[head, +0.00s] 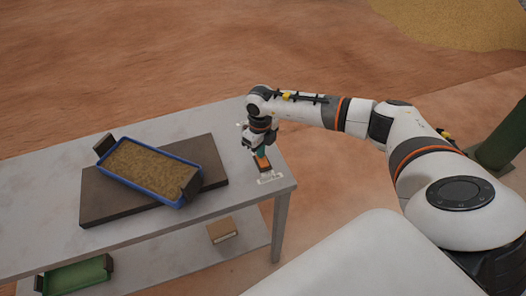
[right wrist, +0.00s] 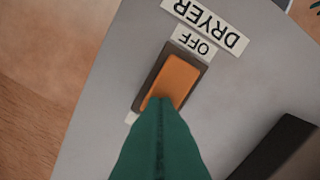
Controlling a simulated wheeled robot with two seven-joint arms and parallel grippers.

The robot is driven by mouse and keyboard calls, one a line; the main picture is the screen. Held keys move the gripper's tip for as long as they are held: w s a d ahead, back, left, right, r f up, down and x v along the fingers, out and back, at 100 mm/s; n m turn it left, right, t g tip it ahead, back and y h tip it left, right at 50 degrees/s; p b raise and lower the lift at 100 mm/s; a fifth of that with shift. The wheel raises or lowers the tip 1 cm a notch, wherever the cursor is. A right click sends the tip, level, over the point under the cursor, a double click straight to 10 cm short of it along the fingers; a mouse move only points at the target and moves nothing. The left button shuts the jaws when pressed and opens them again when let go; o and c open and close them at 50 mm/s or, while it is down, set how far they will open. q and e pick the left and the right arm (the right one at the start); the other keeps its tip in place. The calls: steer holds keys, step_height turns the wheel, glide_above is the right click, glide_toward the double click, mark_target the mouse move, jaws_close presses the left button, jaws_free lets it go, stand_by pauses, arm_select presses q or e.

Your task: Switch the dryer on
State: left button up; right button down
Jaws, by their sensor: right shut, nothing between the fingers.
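The dryer switch (head: 262,164) is an orange rocker in a dark frame near the right end of the grey table. In the right wrist view the orange rocker (right wrist: 178,80) shows large, with an OFF label (right wrist: 195,42) and a DRYER label (right wrist: 206,22) beyond its upper end, reading upside down. Another pale label (right wrist: 131,118) by its lower end is mostly hidden. My right gripper (head: 260,154) points down at the switch. Its green fingers (right wrist: 159,102) are shut and empty, with the tips over the rocker's lower end; I cannot tell whether they touch. My left gripper is not in view.
A blue tray (head: 125,181) of brown grainy material lies on a dark slab (head: 97,207), left of the switch. On the lower shelf are a green tray (head: 75,277) and a small tan block (head: 222,230). A dark green post (head: 500,143) stands at right.

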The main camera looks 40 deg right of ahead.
steer(key=shift+r+p, duration=2.4)
steer(key=shift+r, duration=1.05)
